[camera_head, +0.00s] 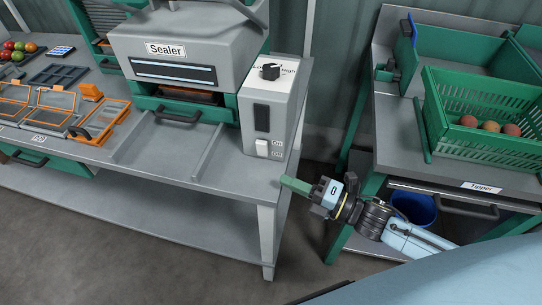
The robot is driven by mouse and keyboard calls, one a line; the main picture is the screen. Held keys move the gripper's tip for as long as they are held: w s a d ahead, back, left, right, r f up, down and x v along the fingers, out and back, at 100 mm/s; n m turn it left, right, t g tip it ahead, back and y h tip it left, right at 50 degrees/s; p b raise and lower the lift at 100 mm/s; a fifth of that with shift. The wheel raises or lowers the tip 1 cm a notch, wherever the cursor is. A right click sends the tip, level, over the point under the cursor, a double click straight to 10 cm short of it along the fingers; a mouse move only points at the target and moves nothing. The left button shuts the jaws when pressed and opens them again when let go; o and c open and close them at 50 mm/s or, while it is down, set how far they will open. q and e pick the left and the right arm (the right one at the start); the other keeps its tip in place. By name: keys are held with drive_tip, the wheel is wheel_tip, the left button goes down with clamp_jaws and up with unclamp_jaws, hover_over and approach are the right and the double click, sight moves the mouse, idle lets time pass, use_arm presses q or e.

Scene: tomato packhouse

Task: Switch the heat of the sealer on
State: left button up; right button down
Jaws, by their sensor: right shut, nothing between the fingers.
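The sealer (124,44) is a grey and green machine on the bench at the upper middle, with a dark window across its front. Its grey control box (285,112) is on its right side. It carries a black knob (270,71) on a white dial plate, a dark panel (262,118), and a white switch (262,148) low on the front, with small labels beside it. I cannot tell the switch's position. My right gripper (293,185) is shut and empty, below and to the right of the switch, apart from it, by the bench's front right corner. My left gripper is out of view.
The sealer's bench (240,184) ends at a corner near my right gripper. To the right, the tipper table (390,135) holds a green crate (470,90) with a few tomatoes. A blue bucket (413,206) stands below. Orange-framed trays (60,98) lie at left.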

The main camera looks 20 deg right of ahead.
sight(262, 148)
drive_tip(key=x, duration=0.7)
drive_tip(key=shift+r, duration=0.1)
drive_tip(key=shift+w+d+r, duration=0.2)
drive_tip(key=shift+w+d, duration=0.75)
drive_tip(key=shift+w+d+r, duration=0.1)
drive_tip(key=shift+w+d, duration=0.25)
drive_tip(key=shift+w, duration=0.15)
